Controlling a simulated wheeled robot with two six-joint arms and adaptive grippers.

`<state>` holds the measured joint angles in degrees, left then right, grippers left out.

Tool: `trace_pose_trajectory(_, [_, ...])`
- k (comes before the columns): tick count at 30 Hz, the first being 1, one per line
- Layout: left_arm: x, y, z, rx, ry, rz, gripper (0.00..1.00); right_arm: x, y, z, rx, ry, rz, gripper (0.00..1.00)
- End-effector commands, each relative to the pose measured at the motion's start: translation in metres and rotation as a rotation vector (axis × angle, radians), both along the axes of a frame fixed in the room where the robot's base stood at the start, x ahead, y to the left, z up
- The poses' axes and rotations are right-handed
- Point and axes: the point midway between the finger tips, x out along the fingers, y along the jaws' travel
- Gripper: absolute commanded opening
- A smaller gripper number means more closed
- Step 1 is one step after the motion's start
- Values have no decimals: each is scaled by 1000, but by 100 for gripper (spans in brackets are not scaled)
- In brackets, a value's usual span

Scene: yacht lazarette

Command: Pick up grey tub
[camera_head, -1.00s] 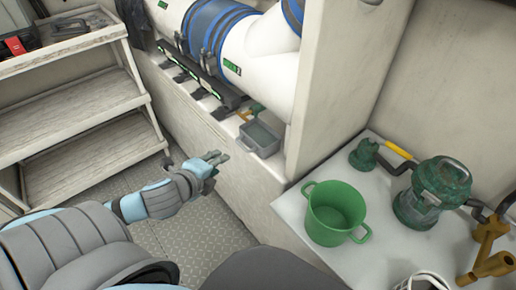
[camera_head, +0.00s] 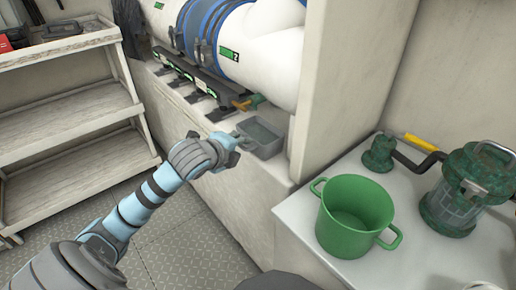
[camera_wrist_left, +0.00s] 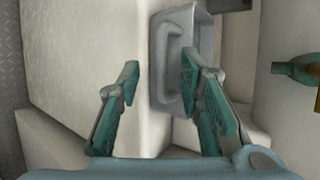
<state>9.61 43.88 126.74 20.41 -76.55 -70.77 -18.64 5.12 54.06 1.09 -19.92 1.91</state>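The grey tub (camera_head: 266,148) is a small open rectangular container on the white ledge, beside the corner of the upright panel. It also shows in the wrist view (camera_wrist_left: 202,35), with a loop-like handle on its near side. My left gripper (camera_head: 238,138) is at the tub's left side. In the wrist view its two fingers (camera_wrist_left: 160,68) are spread apart, with the tub's handle side just beyond and between their tips. I cannot tell whether the right finger touches the tub. My right gripper is not in view.
A small green-and-yellow tool (camera_head: 250,102) lies behind the tub. A white tank (camera_head: 272,50) with blue bands overhangs the ledge. A green pot (camera_head: 352,222) and a green lantern (camera_head: 465,190) stand on the right counter. Wooden shelves (camera_head: 70,110) stand at left.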

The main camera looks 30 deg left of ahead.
Motion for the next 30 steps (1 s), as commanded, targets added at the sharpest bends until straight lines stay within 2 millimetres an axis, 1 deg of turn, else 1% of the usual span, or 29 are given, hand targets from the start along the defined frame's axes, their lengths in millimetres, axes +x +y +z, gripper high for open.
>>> trace_pose_trajectory(5, [1, 1, 1, 1, 0, 0, 33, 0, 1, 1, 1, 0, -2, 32])
trace_pose_trajectory(6, [1, 1, 1, 1, 0, 0, 30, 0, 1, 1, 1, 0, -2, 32])
trace_pose_trajectory(8, [1, 1, 1, 2, 0, 1, 20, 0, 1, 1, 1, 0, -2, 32])
trace_pose_trajectory(9, [1, 1, 1, 2, 0, 1, 14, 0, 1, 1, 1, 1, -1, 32])
trace_pose_trajectory(12, [0, 1, 1, 2, 0, 1, 0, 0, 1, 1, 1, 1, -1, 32])
trace_pose_trajectory(26, [0, 1, 0, 2, 2, 2, 0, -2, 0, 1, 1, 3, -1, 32])
trace_pose_trajectory(30, [0, 1, 3, 1, 2, 2, 0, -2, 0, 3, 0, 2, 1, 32])
